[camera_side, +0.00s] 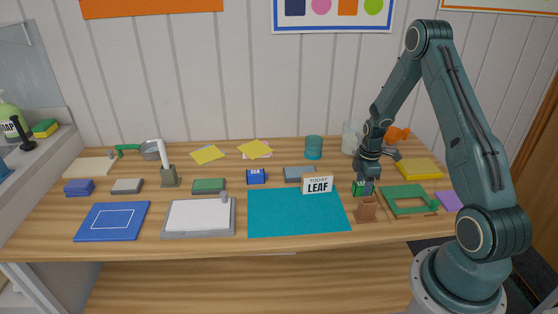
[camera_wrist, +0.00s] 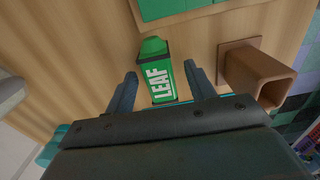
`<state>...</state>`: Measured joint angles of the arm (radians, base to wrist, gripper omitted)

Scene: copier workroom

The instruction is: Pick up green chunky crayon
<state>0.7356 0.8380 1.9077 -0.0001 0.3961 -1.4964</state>
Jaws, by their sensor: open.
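The green chunky crayon (camera_wrist: 158,80), with a wrapper reading LEAF and a green tip, lies between the two fingers of my gripper (camera_wrist: 160,70) in the wrist view. The fingers are open, one on each side, with a visible gap to the crayon. In the side view, my gripper (camera_side: 364,183) points down at the crayon (camera_side: 356,189), which is partly hidden by the fingers.
A brown square holder (camera_wrist: 262,72) stands close beside the crayon; it also shows in the side view (camera_side: 367,210). A green frame (camera_side: 390,208) lies to the right. A teal mat (camera_side: 295,215) gives clear room left. A blue block (camera_side: 256,177) and a teal cup (camera_side: 314,147) stand farther back.

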